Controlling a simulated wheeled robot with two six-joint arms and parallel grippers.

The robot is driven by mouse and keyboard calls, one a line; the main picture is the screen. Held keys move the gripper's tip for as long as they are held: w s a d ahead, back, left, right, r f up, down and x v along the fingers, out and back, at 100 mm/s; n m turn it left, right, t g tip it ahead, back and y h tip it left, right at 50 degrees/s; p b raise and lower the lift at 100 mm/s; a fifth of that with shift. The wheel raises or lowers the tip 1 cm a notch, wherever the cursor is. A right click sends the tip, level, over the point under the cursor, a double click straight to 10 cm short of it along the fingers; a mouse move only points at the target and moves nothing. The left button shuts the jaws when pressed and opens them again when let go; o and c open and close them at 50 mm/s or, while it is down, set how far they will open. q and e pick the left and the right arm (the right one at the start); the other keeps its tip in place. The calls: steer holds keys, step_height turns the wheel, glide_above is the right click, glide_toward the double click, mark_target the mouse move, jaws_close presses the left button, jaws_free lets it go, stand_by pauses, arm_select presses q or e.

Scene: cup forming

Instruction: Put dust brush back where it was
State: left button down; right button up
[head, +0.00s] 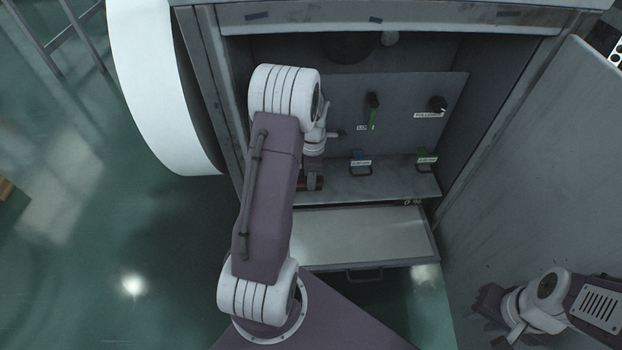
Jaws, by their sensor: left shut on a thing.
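My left gripper (312,181) is inside the open cabinet, low at the left, just above the grey shelf. It is shut on a reddish-brown piece (301,186), which looks like the dust brush. My arm and gripper hide most of it, so I cannot tell whether it touches the shelf. My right gripper (487,304) is at the lower right, away from the cabinet opening and far from the brush. It is dark and small in view, and its jaw gap is unclear.
A drawer (365,238) stands open below. The cabinet door (540,150) is open at the right.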

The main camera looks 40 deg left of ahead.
arm_select(q)
steer(key=shift+f, duration=0.15)
steer(key=c, duration=1.1)
jaws_free()
steer(key=shift+c, duration=0.2)
step_height(320, 180, up, 8)
steer(key=p, duration=0.5)
steer(key=shift+d, duration=0.1)
steer(key=shift+d+m, duration=0.35)
steer(key=shift+m, duration=0.05)
steer(key=s+d+r+m, duration=0.1)
steer(key=s+d+m, duration=0.5)
steer(key=m, duration=0.6)
steer(key=s+d+r+m+t, duration=0.1)
steer(key=s+d+m, duration=0.5)
steer(key=d+m, duration=0.4)
steer(key=m, duration=0.3)
steer(key=shift+s+r+h, duration=0.3)
steer(key=shift+s+r, duration=0.05)
